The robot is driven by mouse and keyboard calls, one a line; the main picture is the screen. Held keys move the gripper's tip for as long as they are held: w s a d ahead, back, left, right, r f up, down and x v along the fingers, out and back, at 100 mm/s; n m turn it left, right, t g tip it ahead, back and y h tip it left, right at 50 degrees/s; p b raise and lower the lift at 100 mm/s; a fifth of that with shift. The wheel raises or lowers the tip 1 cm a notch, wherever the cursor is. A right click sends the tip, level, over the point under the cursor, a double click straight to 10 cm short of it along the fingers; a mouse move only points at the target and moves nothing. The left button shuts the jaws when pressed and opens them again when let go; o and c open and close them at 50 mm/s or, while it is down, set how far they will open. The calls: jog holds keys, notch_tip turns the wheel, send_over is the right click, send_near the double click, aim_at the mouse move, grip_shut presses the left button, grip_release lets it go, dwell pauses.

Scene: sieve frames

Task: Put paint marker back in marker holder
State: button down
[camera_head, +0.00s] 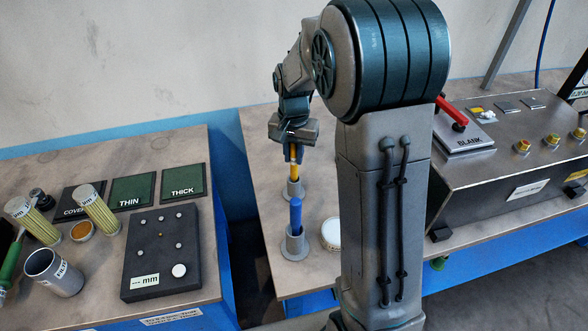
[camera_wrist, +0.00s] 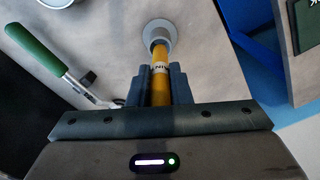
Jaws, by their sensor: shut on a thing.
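My gripper (camera_head: 292,142) is shut on a yellow paint marker (camera_head: 293,154) and holds it upright, pointing down. A blue marker (camera_head: 296,212) stands upright in a second grey holder (camera_head: 294,246), nearer the front edge.
A green-handled tool (camera_wrist: 36,49) lies left in the wrist view. A metal control box (camera_head: 510,150) stands right. The left bench (camera_head: 170,148), across a gap, holds a black gauge block (camera_head: 160,245) and labelled plates.

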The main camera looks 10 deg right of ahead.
aim_at(294, 179)
jog(key=shift+f, duration=2.25)
jog(key=shift+f, duration=0.2)
jog(key=c, duration=1.3)
grip_release()
jog(key=shift+r, duration=0.1)
